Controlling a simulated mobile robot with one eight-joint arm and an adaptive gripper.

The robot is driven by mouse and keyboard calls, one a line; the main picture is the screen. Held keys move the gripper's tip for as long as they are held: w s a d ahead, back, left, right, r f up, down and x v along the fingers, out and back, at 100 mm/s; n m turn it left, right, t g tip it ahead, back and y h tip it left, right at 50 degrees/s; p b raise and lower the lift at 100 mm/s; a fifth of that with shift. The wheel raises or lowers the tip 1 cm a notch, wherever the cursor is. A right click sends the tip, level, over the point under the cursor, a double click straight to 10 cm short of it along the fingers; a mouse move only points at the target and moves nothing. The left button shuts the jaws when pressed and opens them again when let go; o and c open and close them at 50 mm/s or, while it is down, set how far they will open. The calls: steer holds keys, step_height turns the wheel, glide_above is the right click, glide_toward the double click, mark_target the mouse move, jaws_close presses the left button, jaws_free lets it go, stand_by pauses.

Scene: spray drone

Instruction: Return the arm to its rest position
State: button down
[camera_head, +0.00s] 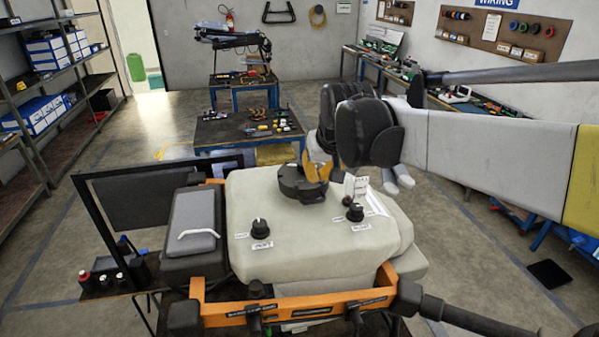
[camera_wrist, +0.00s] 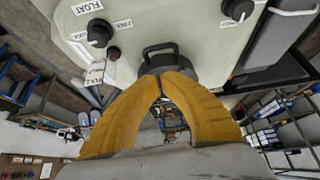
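My gripper (camera_head: 318,172) hangs low over the black cap (camera_head: 296,187) on top of the drone's pale tank (camera_head: 280,262). In the wrist view its two yellow fingers (camera_wrist: 162,82) arch inward and their tips come together, with only a thin seam between them. The cap (camera_wrist: 158,54) with its raised handle shows just beyond the tips, which hide part of it. I cannot tell whether the tips touch the handle. My pale arm reaches in from the right in the head view.
Black knobs (camera_head: 259,228) sit on the tank. The orange frame (camera_head: 300,309) runs along its front, with a grey box (camera_head: 193,232) at left. A blue tool table (camera_head: 245,134) stands behind. Shelves (camera_head: 50,75) line the left, a workbench (camera_head: 470,100) the right. Floor lies open between.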

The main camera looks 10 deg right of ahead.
steer(key=v, duration=0.5)
steer(key=s+f+b, duration=0.6)
steer(key=f+b, duration=0.6)
steer(key=f, duration=0.3)
steer(key=s+f+b, duration=0.7)
steer(key=f+b, duration=0.4)
steer(key=f, duration=0.5)
steer(key=s+f+t+b, duration=0.1)
steer(key=s+f+b, duration=0.6)
steer(key=f+b, duration=0.5)
step_height(320, 180, down, 4)
steer(key=shift+s+a+r+b, duration=0.1)
steer(key=shift+s+a+b, duration=0.1)
steer(key=shift+s+b, duration=0.1)
steer(key=shift+r, duration=0.1)
